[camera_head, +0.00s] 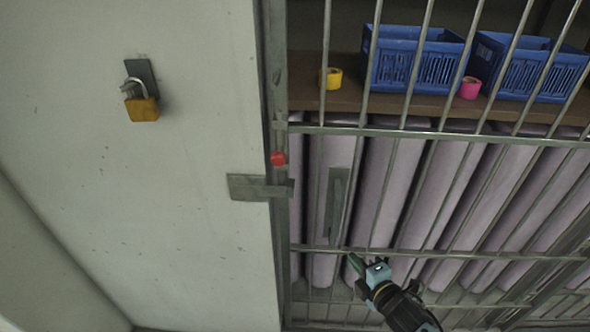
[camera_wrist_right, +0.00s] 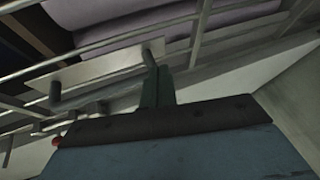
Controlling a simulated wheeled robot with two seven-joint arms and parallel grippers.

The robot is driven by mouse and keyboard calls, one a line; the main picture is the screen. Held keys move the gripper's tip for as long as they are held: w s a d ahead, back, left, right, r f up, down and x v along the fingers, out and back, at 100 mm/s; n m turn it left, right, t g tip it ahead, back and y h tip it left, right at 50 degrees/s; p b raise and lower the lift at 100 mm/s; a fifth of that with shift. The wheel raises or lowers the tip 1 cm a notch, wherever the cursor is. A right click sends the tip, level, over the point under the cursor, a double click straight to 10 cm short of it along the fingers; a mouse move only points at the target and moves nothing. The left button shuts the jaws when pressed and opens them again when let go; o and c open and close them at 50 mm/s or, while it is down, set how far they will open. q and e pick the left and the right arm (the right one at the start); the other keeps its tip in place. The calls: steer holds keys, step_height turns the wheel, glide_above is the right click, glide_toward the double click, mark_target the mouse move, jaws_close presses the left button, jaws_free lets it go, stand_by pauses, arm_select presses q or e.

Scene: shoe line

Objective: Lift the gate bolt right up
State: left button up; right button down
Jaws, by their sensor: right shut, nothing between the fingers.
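The gate bolt has a red knob (camera_head: 278,158) and sits at the left edge of the barred gate (camera_head: 430,132), above a flat metal bracket (camera_head: 248,187) on the post. A small red spot (camera_wrist_right: 57,142) at the left of the right wrist view looks like the same knob. My right gripper (camera_head: 354,262) is shut and empty, below and to the right of the knob and apart from it. It is near the lower end of the gate's upright handle (camera_head: 338,205). In the right wrist view its fingers (camera_wrist_right: 157,82) are together. My left gripper is not in view.
An orange padlock (camera_head: 142,108) hangs on the pale wall left of the gate. Behind the bars, blue crates (camera_head: 412,60), a yellow roll (camera_head: 331,78) and a pink roll (camera_head: 469,88) stand on a brown shelf (camera_head: 345,102). Pale purple rolls stand below it.

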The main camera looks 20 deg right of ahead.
mark_target(280, 163)
steer(key=a+r+n+y, duration=0.3)
steer(key=r+n+y, duration=0.4)
steer(key=r+n, duration=0.4)
steer(key=w+a+r+n+y+p, duration=0.1)
steer(key=a+r+n+y, duration=0.2)
steer(key=r+n+y, duration=0.3)
steer(key=shift+a+r+n+y, duration=0.35)
steer(key=shift+r+n, duration=2.25)
steer(key=shift+n, duration=1.9)
steer(key=shift+w, duration=0.1)
steer(key=p+x, duration=0.3)
steer(key=x, duration=0.7)
